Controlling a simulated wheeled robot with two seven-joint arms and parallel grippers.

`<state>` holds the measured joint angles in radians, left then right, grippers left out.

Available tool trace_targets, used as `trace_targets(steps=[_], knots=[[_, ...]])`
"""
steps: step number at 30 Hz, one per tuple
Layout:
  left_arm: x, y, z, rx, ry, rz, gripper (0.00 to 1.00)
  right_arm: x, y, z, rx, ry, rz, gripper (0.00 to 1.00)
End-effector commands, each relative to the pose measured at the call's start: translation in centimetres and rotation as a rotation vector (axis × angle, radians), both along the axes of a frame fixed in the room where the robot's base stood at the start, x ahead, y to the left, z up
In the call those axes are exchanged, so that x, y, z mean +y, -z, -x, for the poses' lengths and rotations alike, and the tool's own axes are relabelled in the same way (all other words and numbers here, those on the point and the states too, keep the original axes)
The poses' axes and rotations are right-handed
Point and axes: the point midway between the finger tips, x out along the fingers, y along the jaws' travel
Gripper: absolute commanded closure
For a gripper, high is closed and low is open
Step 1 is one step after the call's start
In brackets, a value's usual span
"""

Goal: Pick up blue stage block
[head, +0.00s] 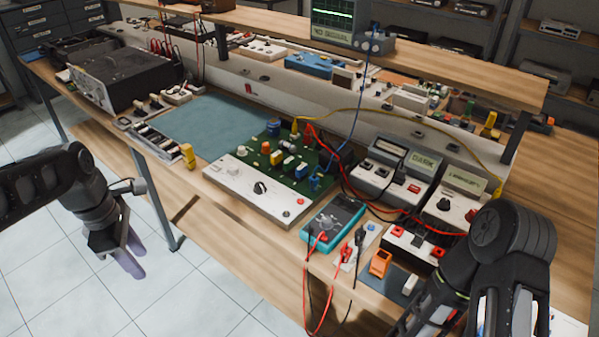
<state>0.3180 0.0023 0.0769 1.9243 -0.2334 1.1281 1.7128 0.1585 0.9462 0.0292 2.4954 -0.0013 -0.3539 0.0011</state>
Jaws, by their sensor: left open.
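A green circuit board (290,161) on the bench carries several coloured blocks. One blue block (273,128) stands at its back edge, beside orange and yellow ones. Another blue piece (315,183) is at its front right corner. I cannot tell which one is the stage block. My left gripper (133,254) is open and empty, pointing down over the floor, left of the bench's front edge and well away from the board. My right gripper (425,308) is low at the bench's front right, partly hidden by its own arm; its jaws are unclear.
A white panel (258,188) with a black knob lies before the board. A teal meter (332,219) with red and black leads is right of it. Power units (395,165) stand behind. A bare blue-green mat (205,125) gives free room left of the board. A shelf overhangs the back.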

Motion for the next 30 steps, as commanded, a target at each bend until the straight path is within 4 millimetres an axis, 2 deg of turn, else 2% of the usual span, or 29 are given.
trace_targets(steps=[2, 5, 8, 10, 12, 15, 16, 18, 22, 25, 30], knots=[[-1.3, 2.3, -0.5, -0.004, 0.081, 0.017, 0.59, 0.0, 0.0, 0.0, 0.0, 0.0, 0.0, 0.64], [-4.2, 7.0, -1.5, -0.036, 0.262, 0.051, 0.59, 0.0, 0.0, 0.0, 0.0, 0.0, 0.0, 0.64], [-8.7, 13.5, -1.7, -0.091, 0.516, 0.098, 0.59, 0.0, 0.0, 0.0, 0.0, 0.0, 0.0, 0.64], [-12.4, 18.5, -0.7, -0.145, 0.716, 0.128, 0.59, 0.0, 0.0, 0.0, 0.0, 0.0, 0.0, 0.64], [-16.2, 23.1, 1.3, -0.205, 0.919, 0.15, 0.59, 0.0, 0.0, 0.0, 0.0, 0.0, 0.0, 0.64], [-20.6, 28.5, 5.4, -0.289, 1.189, 0.159, 0.59, 0.0, 0.0, 0.0, 0.0, 0.0, 0.0, 0.64], [-21.6, 29.7, 6.7, -0.311, 1.26, 0.157, 0.59, 0.0, 0.0, 0.0, 0.0, 0.0, 0.0, 0.64], [-23.4, 31.9, 9.6, -0.355, 1.41, 0.145, 0.59, 0.0, 0.0, 0.0, 0.0, 0.0, 0.0, 0.64], [-25.1, 33.9, 13.4, -0.404, 1.597, 0.116, 0.59, 0.0, 0.0, 0.0, 0.0, 0.0, 0.0, 0.64], [-25.4, 34.4, 14.5, -0.422, 1.662, 0.1, 0.59, 0.0, 0.0, 0.0, 0.0, 0.0, 0.0, 0.64], [-25.4, 34.5, 14.5, -0.427, 1.674, 0.094, 0.59, 0.0, 0.0, 0.0, 0.0, 0.0, 0.0, 0.64]])
